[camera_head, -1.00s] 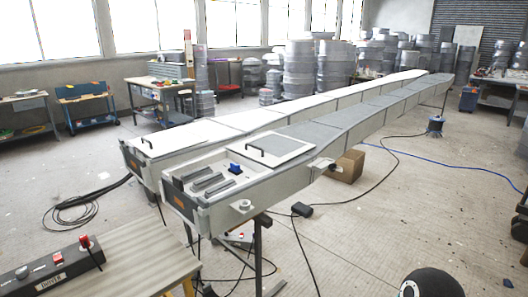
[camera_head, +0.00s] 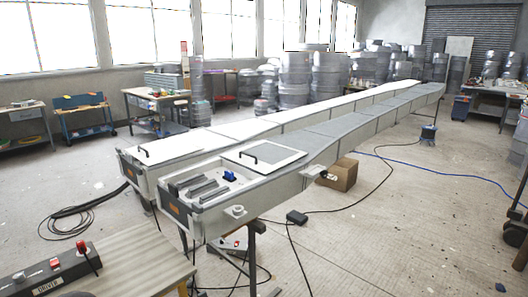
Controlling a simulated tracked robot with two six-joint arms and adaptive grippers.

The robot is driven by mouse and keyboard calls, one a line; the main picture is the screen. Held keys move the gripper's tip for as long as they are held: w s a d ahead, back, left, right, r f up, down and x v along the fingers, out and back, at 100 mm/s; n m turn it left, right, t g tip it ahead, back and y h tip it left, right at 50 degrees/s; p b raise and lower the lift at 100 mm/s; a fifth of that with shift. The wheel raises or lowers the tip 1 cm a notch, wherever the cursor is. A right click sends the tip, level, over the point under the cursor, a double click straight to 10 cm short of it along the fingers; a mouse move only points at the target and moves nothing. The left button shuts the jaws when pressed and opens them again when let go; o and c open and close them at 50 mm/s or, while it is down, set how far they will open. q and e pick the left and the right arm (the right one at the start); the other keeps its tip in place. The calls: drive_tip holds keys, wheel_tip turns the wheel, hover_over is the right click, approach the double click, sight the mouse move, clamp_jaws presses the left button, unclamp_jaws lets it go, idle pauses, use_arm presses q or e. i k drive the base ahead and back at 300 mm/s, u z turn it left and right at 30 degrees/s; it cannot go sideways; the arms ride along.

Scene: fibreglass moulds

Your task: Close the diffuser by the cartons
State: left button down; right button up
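A brown cardboard carton (camera_head: 342,175) stands on the floor beside and partly behind the long grey mould bench (camera_head: 275,190). A small grey and black fitting (camera_head: 317,172) sticks out of the bench's side close to the carton. I cannot tell whether this fitting is the diffuser, or whether it is open or shut. A framed grey lid with a black handle (camera_head: 264,157) lies flat on top. Neither of my grippers is in view.
A control box with a red knob (camera_head: 50,273) sits by a slatted table (camera_head: 140,262) at the lower left. Black cables and a black box (camera_head: 297,217) lie on the floor. A blue cable (camera_head: 430,170) crosses the right side. Floor at the lower right is mostly clear.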

sight(265, 157)
drive_tip(key=z, duration=0.1)
drive_tip(key=i, duration=1)
drive_tip(key=u, duration=0.1)
